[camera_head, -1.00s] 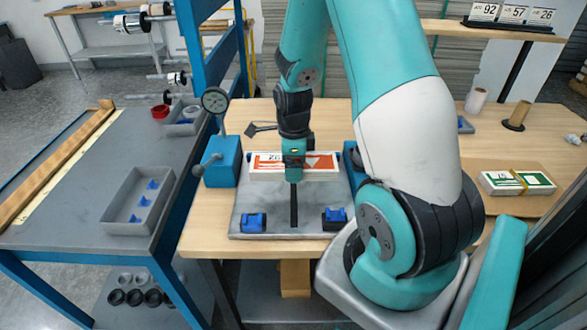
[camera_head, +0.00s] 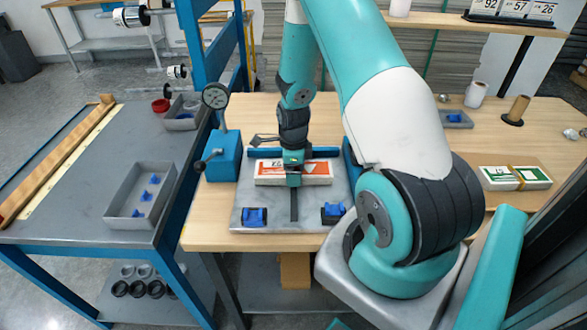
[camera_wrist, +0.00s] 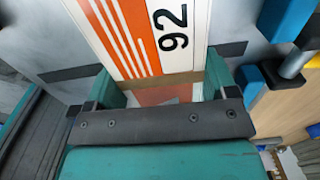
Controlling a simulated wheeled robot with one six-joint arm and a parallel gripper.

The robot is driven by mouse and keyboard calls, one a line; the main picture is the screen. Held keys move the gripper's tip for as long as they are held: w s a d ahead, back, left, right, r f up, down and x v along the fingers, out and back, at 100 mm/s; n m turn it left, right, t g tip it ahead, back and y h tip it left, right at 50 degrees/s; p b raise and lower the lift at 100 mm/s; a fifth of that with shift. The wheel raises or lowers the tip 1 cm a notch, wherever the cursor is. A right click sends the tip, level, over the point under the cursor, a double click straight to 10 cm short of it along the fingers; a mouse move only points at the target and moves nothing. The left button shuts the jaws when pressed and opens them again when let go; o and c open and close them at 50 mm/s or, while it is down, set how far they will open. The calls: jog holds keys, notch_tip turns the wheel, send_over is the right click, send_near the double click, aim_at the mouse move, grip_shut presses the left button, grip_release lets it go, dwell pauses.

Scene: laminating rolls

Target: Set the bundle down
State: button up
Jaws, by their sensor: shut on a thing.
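The bundle (camera_head: 317,170), white with orange panels, lies level over the grey plate (camera_head: 270,216) of the fixture on the wooden table. It also shows in the wrist view, with a black "92" and orange stripes (camera_wrist: 130,35). My gripper (camera_head: 293,178) is shut on the bundle's near side, around its middle. Its two teal fingers flank the bundle in the wrist view (camera_wrist: 163,90). The bundle is at or just above the plate; I cannot tell whether its underside touches.
A blue bar (camera_head: 322,152) runs behind the bundle. Two blue blocks (camera_head: 255,216) (camera_head: 333,211) sit at the plate's front corners. A blue gauge stand (camera_head: 222,158) is left. Another bundle (camera_head: 499,178), green and white, lies right. A grey tray (camera_head: 120,218) stands on the left bench.

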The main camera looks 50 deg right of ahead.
jog(key=shift+f, duration=0.15)
jog(key=o, duration=1)
jog(key=shift+o, duration=0.2)
notch_tip(320, 180, up, 12)
jog(key=b, duration=0.1)
jog(key=a+r+n+y, duration=0.1)
jog(key=a+r+n, duration=0.6)
jog(key=a+n, duration=0.3)
jog(key=s+a+r+n+y, duration=0.1)
jog(key=s+a+r+n, duration=0.3)
jog(key=s+a+n, duration=0.4)
jog(key=s+a+r+n+y, duration=0.2)
jog(key=s+a+r+n, duration=0.3)
jog(key=a+n, duration=0.9)
jog(key=s+n, duration=0.2)
jog(key=s, duration=0.1)
jog(key=shift+s+r+n, duration=0.15)
jog(key=shift+s+n, duration=0.05)
jog(key=shift+n, duration=0.2)
